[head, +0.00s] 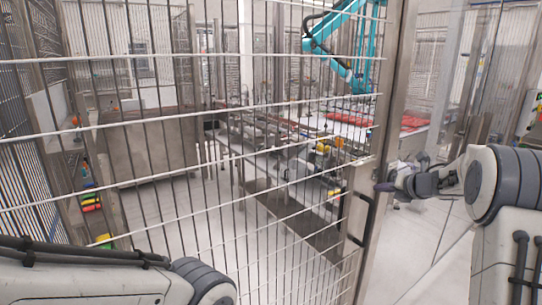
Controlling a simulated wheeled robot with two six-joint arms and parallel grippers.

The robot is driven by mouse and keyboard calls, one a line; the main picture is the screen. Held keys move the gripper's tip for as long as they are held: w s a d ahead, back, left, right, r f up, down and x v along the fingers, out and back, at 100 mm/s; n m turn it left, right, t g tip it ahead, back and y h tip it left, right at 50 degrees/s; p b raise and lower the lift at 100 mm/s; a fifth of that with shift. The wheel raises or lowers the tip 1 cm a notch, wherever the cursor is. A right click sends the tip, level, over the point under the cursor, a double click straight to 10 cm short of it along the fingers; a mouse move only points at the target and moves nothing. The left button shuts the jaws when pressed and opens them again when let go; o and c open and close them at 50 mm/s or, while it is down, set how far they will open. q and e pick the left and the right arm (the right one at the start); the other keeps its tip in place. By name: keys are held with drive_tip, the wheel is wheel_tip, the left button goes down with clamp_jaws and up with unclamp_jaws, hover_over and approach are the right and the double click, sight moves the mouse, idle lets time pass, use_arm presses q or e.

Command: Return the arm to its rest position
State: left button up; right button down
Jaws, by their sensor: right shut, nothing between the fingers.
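My right arm comes in from the right edge. Its gripper (384,187) is small and dark in this view, beside the edge of the wire-mesh gate. It is shut with nothing held, close to the gate's handle (367,217) in the picture; I cannot tell whether it touches the gate post. My left arm shows only as a link and a rounded joint at the bottom left. The left gripper is out of view.
The mesh gate (352,240) fills the left and middle, with a steel frame. Behind it are a teal robot arm (320,35), a work table with red material (345,117), and a grey cabinet (150,150). Bare floor (415,235) shows right of the gate.

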drive_tip(key=s+a+f+m+g+h, duration=0.1)
drive_tip(key=s+a+f+m+g, duration=0.3)
drive_tip(key=s+m, duration=0.65)
drive_tip(key=s+a+f+m+g+h, duration=0.1)
drive_tip(key=s+a+f+m+g, duration=0.1)
drive_tip(key=s+a+f+m, duration=0.65)
drive_tip(key=s+a+f+m+g+h, duration=0.1)
drive_tip(key=s+a+m+g, duration=0.25)
drive_tip(key=s+m, duration=0.9)
drive_tip(key=s+a+r+n+g, duration=0.1)
drive_tip(key=s+a+r+n, duration=0.1)
drive_tip(key=s+a, duration=0.5)
drive_tip(key=s+a+r+n+g, duration=0.1)
drive_tip(key=s+a+r+n, duration=0.2)
drive_tip(key=s+a+n, duration=0.2)
drive_tip(key=s+a, duration=0.2)
drive_tip(key=s, duration=0.2)
drive_tip(key=shift+a+r+y, duration=0.15)
drive_tip(key=shift+a+y, duration=0.1)
drive_tip(key=shift+y, duration=0.15)
